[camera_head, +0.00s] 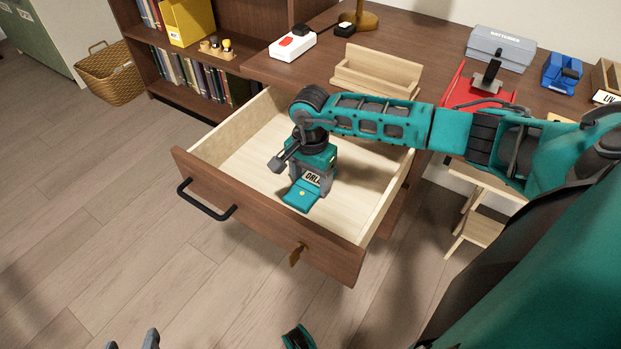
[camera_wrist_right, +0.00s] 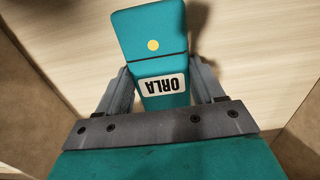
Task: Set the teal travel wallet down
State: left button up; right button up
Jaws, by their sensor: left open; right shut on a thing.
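The teal travel wallet (camera_head: 300,195) has a yellow dot and a white label reading "ORLA". It is inside the open wooden drawer (camera_head: 228,146), over the pale drawer floor. My right gripper (camera_head: 313,181) reaches down into the drawer and is shut on the wallet. In the right wrist view the wallet (camera_wrist_right: 150,38) sits between the two fingers, its far end sticking out past them. A shadow lies close beside it; I cannot tell whether it touches the floor. My left gripper (camera_head: 132,342) shows only its fingertips at the bottom edge, apart and empty.
The drawer front has a black handle (camera_head: 205,201) and a brass key-like piece (camera_head: 296,255). The drawer floor around the wallet looks clear.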

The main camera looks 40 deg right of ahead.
aim_at(310, 182)
jog(key=shift+f, duration=0.1)
jog(key=o, duration=1.1)
jog(key=shift+r, duration=0.3)
jog(key=shift+r+p, duration=1.35)
jog(key=shift+r, duration=4.6)
